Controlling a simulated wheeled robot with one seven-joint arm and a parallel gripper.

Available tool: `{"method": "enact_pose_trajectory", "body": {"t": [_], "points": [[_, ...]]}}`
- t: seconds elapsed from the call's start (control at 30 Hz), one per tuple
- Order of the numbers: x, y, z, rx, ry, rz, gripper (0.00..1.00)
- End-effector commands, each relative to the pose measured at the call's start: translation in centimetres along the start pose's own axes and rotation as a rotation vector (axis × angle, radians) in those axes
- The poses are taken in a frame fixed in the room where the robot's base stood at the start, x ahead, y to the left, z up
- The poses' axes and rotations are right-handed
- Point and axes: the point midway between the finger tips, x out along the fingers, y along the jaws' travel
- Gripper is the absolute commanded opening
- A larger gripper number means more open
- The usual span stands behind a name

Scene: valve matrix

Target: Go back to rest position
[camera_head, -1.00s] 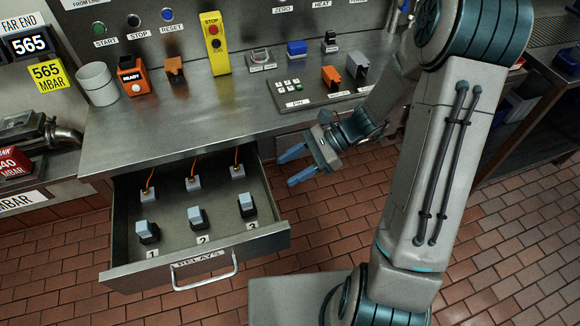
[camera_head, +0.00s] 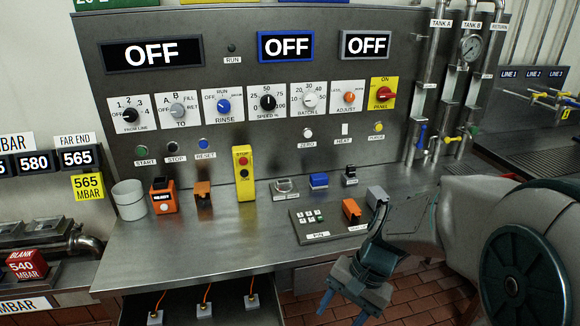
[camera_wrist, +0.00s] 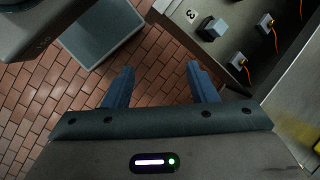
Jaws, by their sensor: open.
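My gripper (camera_head: 343,303) is in front of the metal bench (camera_head: 190,250), at the lower right of the head view, with its blue fingers pointing down. In the wrist view my gripper (camera_wrist: 161,85) has its two blue fingers well apart, with only brick floor between them. It holds nothing. The open relay drawer (camera_head: 180,308) shows at the bottom of the head view, where only its back part with orange-wired blocks is visible. In the wrist view a relay (camera_wrist: 213,28) stands by the label 3, right of my fingers.
A control panel (camera_head: 250,80) with knobs and OFF displays rises behind the bench. A white cup (camera_head: 129,200), a yellow stop box (camera_head: 243,174) and a keypad plate (camera_head: 325,222) stand on the bench. Brick floor (camera_wrist: 155,55) is clear below my gripper.

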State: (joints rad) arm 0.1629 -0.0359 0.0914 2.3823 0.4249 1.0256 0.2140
Motion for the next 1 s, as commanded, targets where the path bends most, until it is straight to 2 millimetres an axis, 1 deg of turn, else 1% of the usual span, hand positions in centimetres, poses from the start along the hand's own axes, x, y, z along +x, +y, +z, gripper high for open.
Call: {"method": "enact_pose_trajectory", "body": {"t": [0.03,0.2,0.3,0.43,0.6,0.77,0.8,0.83,1.0], "points": [[-1.0,0.4,0.5,-0.07,0.061,0.025,0.52],[-3.9,2.3,1.6,-0.288,0.25,0.119,0.52],[-5.4,3.1,2.0,-0.399,0.347,0.168,0.52],[-6.9,4.0,2.4,-0.502,0.439,0.217,0.52],[-7.8,4.5,2.6,-0.562,0.492,0.248,0.52],[-7.8,4.5,2.6,-0.568,0.496,0.251,0.52],[-7.8,4.5,2.6,-0.568,0.496,0.251,0.41],[-7.8,4.5,2.6,-0.567,0.496,0.251,0.36],[-7.8,4.5,2.6,-0.566,0.495,0.25,0.36]]}}
